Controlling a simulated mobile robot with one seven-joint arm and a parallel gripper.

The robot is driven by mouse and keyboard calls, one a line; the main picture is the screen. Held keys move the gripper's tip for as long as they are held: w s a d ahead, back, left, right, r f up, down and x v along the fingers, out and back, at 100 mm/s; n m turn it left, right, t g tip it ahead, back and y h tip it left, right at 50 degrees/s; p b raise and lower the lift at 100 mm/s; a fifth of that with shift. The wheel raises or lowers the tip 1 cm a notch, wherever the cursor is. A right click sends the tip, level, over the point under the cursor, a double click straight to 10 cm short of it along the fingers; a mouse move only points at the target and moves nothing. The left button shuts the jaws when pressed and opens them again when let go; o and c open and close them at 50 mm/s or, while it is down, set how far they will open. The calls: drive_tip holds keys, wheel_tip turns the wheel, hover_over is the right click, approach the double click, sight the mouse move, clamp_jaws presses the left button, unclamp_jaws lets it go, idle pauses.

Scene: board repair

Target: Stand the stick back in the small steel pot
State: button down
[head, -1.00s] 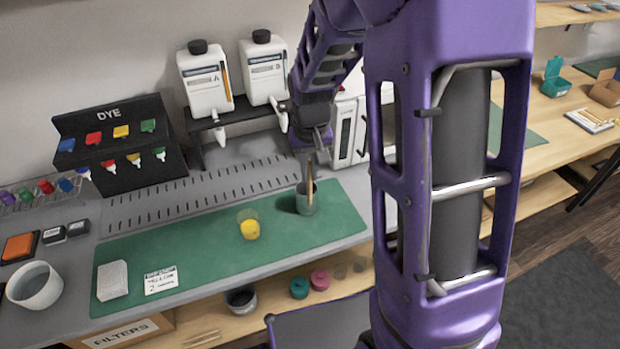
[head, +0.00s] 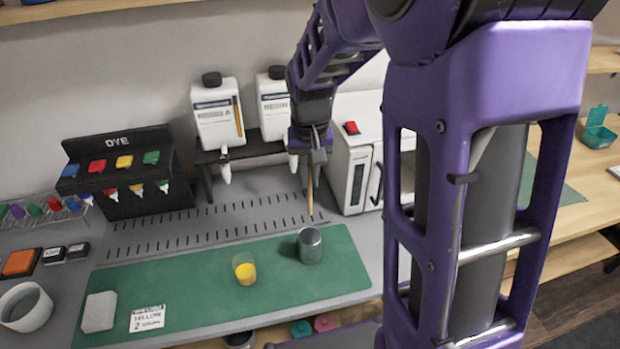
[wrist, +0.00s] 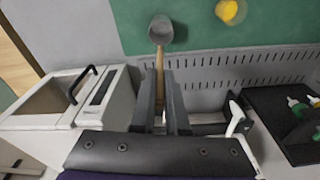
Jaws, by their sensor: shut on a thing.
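The small steel pot (head: 310,247) stands upright on the green mat (head: 345,270), near its right end. My gripper (head: 310,152) is above and behind the pot in the head view, shut on the thin wooden stick (head: 310,192). The stick hangs nearly upright, and its lower tip shows just above the pot's rim, apart from it. In the wrist view the stick (wrist: 159,68) runs out from between my fingers (wrist: 160,100), and its end overlaps the near edge of the pot (wrist: 161,30). The stick's upper end is hidden by the gripper.
A cup of yellow liquid (head: 244,268) stands left of the pot. Behind are a slotted grey strip, white bottles (head: 217,115) on a black stand, and a white box-shaped machine (head: 352,165) to the right. A dye rack (head: 118,175) stands at left.

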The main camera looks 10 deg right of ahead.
drive_tip(key=shift+f+b, duration=4.55)
drive_tip(key=shift+f, duration=1.75)
drive_tip(key=c, duration=0.8)
unclamp_jaws()
drive_tip(key=shift+c, duration=0.2)
drive_tip(key=shift+r, duration=0.1)
wheel_tip(320, 180, up, 17)
drive_tip(key=s+p, duration=0.2)
drive_tip(key=p, duration=0.1)
drive_tip(key=shift+a, duration=0.2)
drive_tip(key=shift+s, duration=0.1)
